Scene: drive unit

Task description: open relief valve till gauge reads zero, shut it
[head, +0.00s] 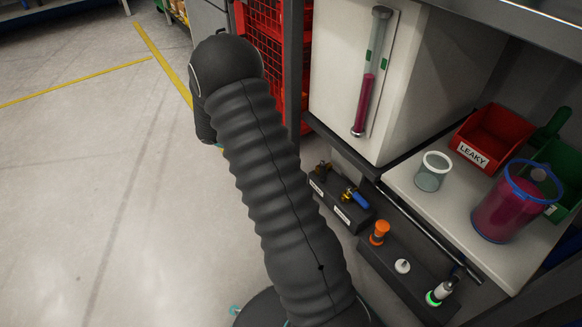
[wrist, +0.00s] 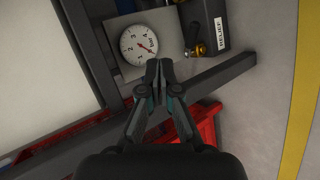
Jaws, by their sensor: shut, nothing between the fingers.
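The round white pressure gauge (wrist: 136,42) shows in the wrist view, with a tilted dial marked in bar. A red needle seems to point to the lower right, on the low side of the 1; the exact reading is too small to tell. Right of it is a dark block (wrist: 209,18) labelled RELIEF, with a brass valve (wrist: 198,50) on its lower left side. My gripper (wrist: 158,66) is shut and empty, its tips in front of the gauge's lower right and apart from the valve. In the head view my arm hides the gripper and the gauge.
A dark beam (wrist: 225,75) crosses below the valve. The head view shows a blue-handled valve (head: 356,197), an orange knob (head: 380,230), a sight tube (head: 368,85), a red LEAKY bin (head: 490,135), a clear cup (head: 432,173) and a pink-filled jug (head: 508,208). Floor at left is clear.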

